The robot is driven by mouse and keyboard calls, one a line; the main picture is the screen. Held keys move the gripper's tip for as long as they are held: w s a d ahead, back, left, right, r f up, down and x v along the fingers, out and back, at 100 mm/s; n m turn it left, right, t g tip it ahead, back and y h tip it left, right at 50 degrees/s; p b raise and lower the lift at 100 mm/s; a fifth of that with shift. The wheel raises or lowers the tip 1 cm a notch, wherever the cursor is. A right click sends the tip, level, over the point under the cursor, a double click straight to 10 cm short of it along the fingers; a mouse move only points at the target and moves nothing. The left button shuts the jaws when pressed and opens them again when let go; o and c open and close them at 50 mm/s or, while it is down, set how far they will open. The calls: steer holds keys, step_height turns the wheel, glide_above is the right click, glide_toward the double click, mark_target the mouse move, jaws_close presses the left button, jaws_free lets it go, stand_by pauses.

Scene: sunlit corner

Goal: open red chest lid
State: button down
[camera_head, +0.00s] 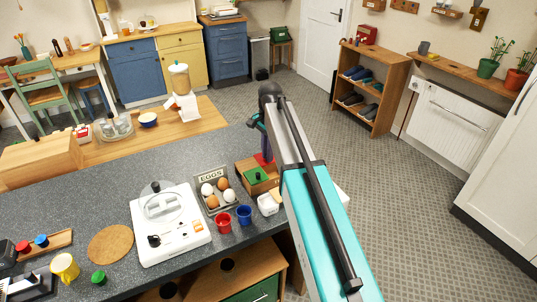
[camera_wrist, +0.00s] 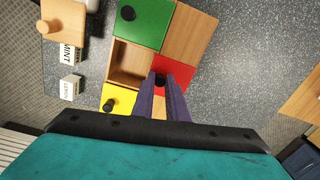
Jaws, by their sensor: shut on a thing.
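A wooden chest (camera_wrist: 130,65) with coloured lids fills the upper middle of the wrist view. Its red lid (camera_wrist: 189,68) lies right of an open, empty-looking compartment and bears a dark round knob. My gripper (camera_wrist: 163,84) is shut on this knob, and its purple fingers hide part of the lid. I cannot tell whether the red lid is raised. A green lid (camera_wrist: 142,24) and a yellow lid (camera_wrist: 119,97) also have black knobs. In the head view the chest (camera_head: 246,168) stands on the dark counter, partly hidden by my arm, with a little red showing beside my gripper.
An egg tray (camera_head: 229,207), red cup (camera_head: 223,222), blue cup (camera_head: 244,214) and white appliance (camera_head: 170,250) stand close to the chest. In the wrist view, a mint box (camera_wrist: 70,54) and another small white box (camera_wrist: 70,88) lie left of it. Speckled counter (camera_wrist: 240,90) is clear on the right.

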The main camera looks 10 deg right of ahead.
steer(key=shift+w+d+r, duration=0.1)
steer(key=shift+w, duration=0.15)
steer(key=c, duration=1.7)
jaws_free()
steer(key=shift+c, duration=0.2)
steer(key=shift+s, duration=0.1)
step_height(320, 180, up, 14)
steer(key=b, duration=0.3)
steer(key=shift+s+f+b, duration=0.2)
steer(key=shift+s+b, duration=0.1)
steer(key=shift+d, duration=0.1)
